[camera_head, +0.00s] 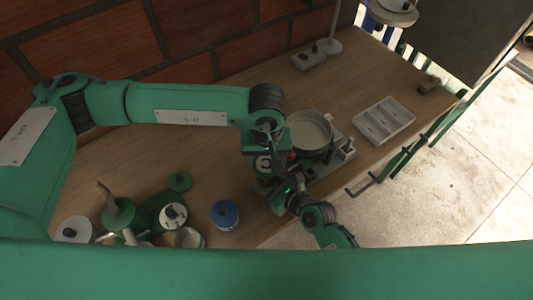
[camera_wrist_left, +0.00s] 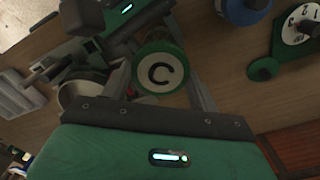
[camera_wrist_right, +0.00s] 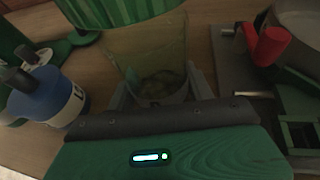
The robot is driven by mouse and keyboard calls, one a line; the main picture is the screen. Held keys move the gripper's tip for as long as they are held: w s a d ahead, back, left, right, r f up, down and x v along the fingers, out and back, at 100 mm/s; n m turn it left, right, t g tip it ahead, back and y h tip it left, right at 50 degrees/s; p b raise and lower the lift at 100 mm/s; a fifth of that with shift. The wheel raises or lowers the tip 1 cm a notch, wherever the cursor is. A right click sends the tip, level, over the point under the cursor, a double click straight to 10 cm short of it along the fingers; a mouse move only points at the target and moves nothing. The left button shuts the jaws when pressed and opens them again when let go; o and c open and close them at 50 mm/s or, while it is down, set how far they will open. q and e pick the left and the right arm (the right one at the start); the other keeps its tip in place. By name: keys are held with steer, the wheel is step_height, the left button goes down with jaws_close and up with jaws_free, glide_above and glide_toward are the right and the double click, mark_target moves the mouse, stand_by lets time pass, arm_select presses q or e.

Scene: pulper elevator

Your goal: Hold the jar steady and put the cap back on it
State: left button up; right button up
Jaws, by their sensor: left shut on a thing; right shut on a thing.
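The green cap with a white top marked C (camera_wrist_left: 161,72) sits between the fingers of my left gripper (camera_wrist_left: 160,85), which is shut on it. In the head view the left gripper (camera_head: 264,165) points down over the table, just left of the round pan. The clear glass jar (camera_wrist_right: 150,50), with greenish contents low inside, is between the fingers of my right gripper (camera_wrist_right: 160,88), which is shut on it. The ridged green side of the cap (camera_wrist_right: 115,12) shows at the jar's top end. I cannot tell whether they touch. In the head view the arms mostly hide the jar.
A blue-lidded container (camera_head: 225,215) stands left of the grippers. A round pan (camera_head: 310,132) stands close on their right. A pale compartment tray (camera_head: 384,121) lies farther right. Green fixtures with a white dial (camera_head: 173,215) are at front left. The table's back middle is clear.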

arm_select(q)
steer(key=shift+f, duration=0.1)
stand_by(0.4)
steer(key=shift+f, duration=0.75)
steer(key=shift+f, duration=0.6)
steer(key=m, duration=0.4)
steer(key=shift+d+r+m, duration=0.1)
steer(key=shift+m, duration=0.3)
steer(key=m, duration=1.1)
steer(key=shift+s, duration=0.1)
steer(key=o, duration=0.9)
